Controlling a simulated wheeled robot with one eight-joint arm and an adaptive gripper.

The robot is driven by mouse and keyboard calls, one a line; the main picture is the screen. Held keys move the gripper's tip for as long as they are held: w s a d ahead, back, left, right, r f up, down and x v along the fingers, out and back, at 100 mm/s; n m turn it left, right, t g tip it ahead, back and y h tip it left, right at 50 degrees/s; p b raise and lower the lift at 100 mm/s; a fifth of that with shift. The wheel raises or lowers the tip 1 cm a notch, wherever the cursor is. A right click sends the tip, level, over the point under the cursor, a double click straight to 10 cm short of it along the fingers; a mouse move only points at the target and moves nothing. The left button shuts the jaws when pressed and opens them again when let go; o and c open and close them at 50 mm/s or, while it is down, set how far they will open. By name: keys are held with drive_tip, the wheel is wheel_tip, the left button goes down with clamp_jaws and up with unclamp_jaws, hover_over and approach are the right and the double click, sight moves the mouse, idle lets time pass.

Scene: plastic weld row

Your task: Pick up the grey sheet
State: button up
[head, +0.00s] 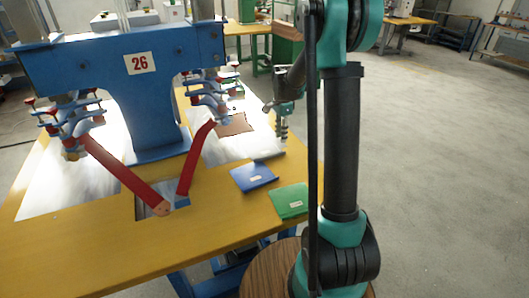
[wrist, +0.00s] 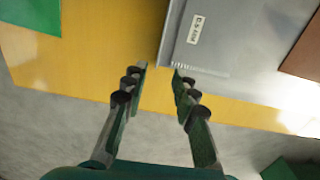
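The grey sheet (wrist: 225,45) lies on the yellow table and bears a small white label, in the upper middle of the wrist view. In the head view only a thin part of the grey sheet (head: 267,156) shows, near my gripper tips. My gripper (wrist: 159,69) is open, with its fingertips apart at the sheet's near left corner. Nothing is held between the fingers. My gripper also shows in the head view (head: 283,146), pointing down at the table's right side. Whether a fingertip touches the sheet I cannot tell.
A blue sheet (head: 254,177) and a green sheet (head: 289,202) lie nearer on the table (head: 95,235). A brown sheet (head: 234,124) lies behind. The blue machine marked 26 (head: 150,95), with red arms, stands to the left. Open floor lies to the right.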

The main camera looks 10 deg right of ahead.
sight(281, 149)
drive_tip(key=shift+s+f, duration=0.15)
drive_tip(key=shift+f, duration=3.85)
drive_tip(key=shift+c, duration=0.2)
clamp_jaws()
